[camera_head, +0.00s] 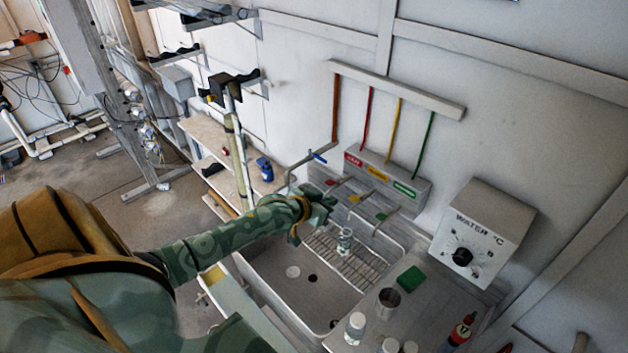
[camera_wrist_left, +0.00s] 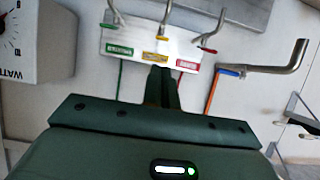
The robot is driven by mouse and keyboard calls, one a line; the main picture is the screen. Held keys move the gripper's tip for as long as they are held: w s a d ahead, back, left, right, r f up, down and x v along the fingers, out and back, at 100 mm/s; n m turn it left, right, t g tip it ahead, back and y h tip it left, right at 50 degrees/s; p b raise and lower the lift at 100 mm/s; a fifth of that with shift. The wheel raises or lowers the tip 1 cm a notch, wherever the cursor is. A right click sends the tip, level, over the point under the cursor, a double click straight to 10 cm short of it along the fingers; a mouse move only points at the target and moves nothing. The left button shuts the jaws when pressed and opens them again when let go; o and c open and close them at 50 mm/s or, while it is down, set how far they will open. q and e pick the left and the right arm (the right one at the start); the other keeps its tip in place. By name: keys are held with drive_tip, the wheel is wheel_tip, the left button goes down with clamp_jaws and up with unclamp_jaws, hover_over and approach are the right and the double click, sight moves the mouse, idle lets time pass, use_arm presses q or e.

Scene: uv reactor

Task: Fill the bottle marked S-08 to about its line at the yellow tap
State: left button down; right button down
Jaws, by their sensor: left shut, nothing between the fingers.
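A clear bottle (camera_head: 345,240) stands on the wire rack in the sink, below the taps; its marking and water level are too small to read. The yellow tap (camera_head: 354,198) is the middle one of three on the grey box, between red and green. In the left wrist view the yellow tap (camera_wrist_left: 162,38) is straight ahead, above its yellow label. My left gripper (camera_head: 328,203) is shut and empty, beside the taps and above the bottle. In the wrist view its fingers (camera_wrist_left: 160,85) point at the yellow label; contact cannot be told. My right gripper is out of view.
The metal sink (camera_head: 285,290) has a counter at its right with a metal cup (camera_head: 387,303), a green sponge (camera_head: 411,277), a clear bottle (camera_head: 355,328) and a red-and-black bottle (camera_head: 461,330). A water dial box (camera_head: 480,235) is on the wall. A bent pipe (camera_head: 300,166) is left of the taps.

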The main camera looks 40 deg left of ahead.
use_arm(q)
drive_tip(key=v, duration=0.6)
drive_tip(key=shift+s, duration=0.2)
drive_tip(key=shift+a+r, duration=0.1)
drive_tip(key=shift+a, duration=0.05)
idle(0.6)
